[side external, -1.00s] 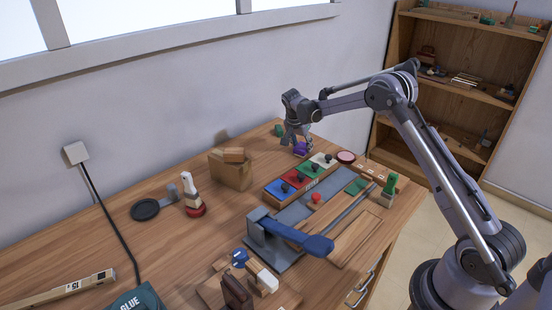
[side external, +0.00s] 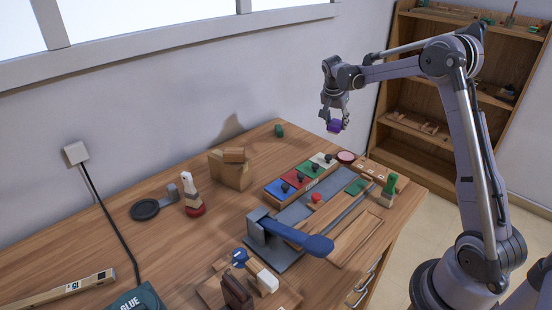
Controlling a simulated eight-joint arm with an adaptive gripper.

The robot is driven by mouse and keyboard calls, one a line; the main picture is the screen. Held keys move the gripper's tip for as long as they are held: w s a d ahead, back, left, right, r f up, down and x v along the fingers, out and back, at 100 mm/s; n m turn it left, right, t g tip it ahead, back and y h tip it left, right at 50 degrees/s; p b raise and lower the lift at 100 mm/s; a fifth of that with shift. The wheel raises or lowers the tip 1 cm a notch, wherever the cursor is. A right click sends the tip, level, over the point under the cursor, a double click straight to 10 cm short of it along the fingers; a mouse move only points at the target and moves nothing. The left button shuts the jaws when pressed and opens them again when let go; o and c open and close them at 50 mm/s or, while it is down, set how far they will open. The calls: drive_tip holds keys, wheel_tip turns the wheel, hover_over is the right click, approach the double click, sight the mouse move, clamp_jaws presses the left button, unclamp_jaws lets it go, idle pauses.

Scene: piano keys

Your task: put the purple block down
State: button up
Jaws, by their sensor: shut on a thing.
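The purple block (side external: 335,126) is held in my gripper (side external: 335,120), which is shut on it. The block hangs in the air above the far right part of the wooden table (side external: 310,140), clear of the surface. The fingers cover part of the block.
Below and in front of my gripper stands a row of coloured keys (side external: 300,179) with black knobs. A cardboard-coloured box (side external: 231,172) stands left. A wooden shelf (side external: 425,95) stands behind.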

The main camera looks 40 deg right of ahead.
sight(337, 124)
drive_tip(key=shift+s+d+r, duration=0.15)
drive_tip(key=shift+r, duration=0.25)
wheel_tip(337, 124, up, 5)
drive_tip(key=shift+f, duration=0.1)
drive_tip(key=w+a+n+t+y, duration=0.1)
drive_tip(key=w+a+n, duration=0.25)
drive_tip(key=a, duration=0.95)
drive_tip(key=w+a+n+t, duration=0.15)
drive_tip(key=a+n, duration=0.25)
drive_tip(key=a, duration=0.8)
drive_tip(key=s+a+n+t+y, duration=0.1)
drive_tip(key=s+a+n+y, duration=0.2)
drive_tip(key=a, duration=1)
drive_tip(key=s+a+n, duration=0.3)
drive_tip(key=a+n, duration=0.2)
drive_tip(key=a, duration=0.7)
drive_tip(key=a+f, duration=1.2)
drive_tip(key=shift+s+a, duration=0.1)
drive_tip(key=shift+a+f, duration=0.1)
drive_tip(key=shift+f, duration=1.9)
